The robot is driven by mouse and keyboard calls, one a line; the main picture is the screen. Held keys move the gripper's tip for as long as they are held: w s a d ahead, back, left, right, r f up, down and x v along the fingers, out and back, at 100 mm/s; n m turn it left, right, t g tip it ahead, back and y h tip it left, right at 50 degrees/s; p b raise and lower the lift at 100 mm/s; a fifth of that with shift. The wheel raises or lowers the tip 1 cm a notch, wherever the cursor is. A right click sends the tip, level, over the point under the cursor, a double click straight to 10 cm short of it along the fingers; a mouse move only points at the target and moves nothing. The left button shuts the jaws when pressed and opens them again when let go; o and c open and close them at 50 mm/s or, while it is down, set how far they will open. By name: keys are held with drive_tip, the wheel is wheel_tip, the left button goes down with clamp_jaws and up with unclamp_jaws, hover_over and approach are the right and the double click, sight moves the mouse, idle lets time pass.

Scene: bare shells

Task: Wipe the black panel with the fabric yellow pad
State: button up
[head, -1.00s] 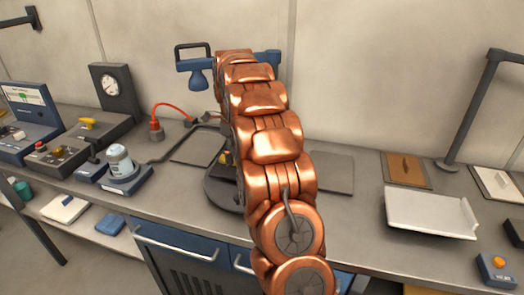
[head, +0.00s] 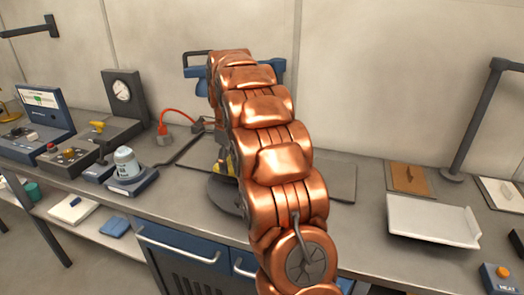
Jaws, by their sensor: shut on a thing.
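A flat dark grey panel (head: 339,181) lies on the bench. It shows on both sides of my copper arm, which covers its middle; I cannot tell if it is one piece. My gripper is hidden behind the arm links, so its fingers do not show. A small yellow patch (head: 230,165) shows at the arm's left edge, just above a dark round disc (head: 222,193). I cannot tell whether it is the yellow pad, or whether it touches the panel.
A blue device with a black handle (head: 194,67) shows behind the arm top. A white jar (head: 125,160), a gauge (head: 122,90) and control boxes stand to the left. A white tray (head: 432,222) and a wooden board (head: 408,178) lie to the right, near a dark post (head: 478,120).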

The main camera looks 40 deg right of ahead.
drive_tip(key=shift+r+p, duration=0.85)
drive_tip(key=shift+r, duration=1.75)
drive_tip(key=shift+d, duration=0.1)
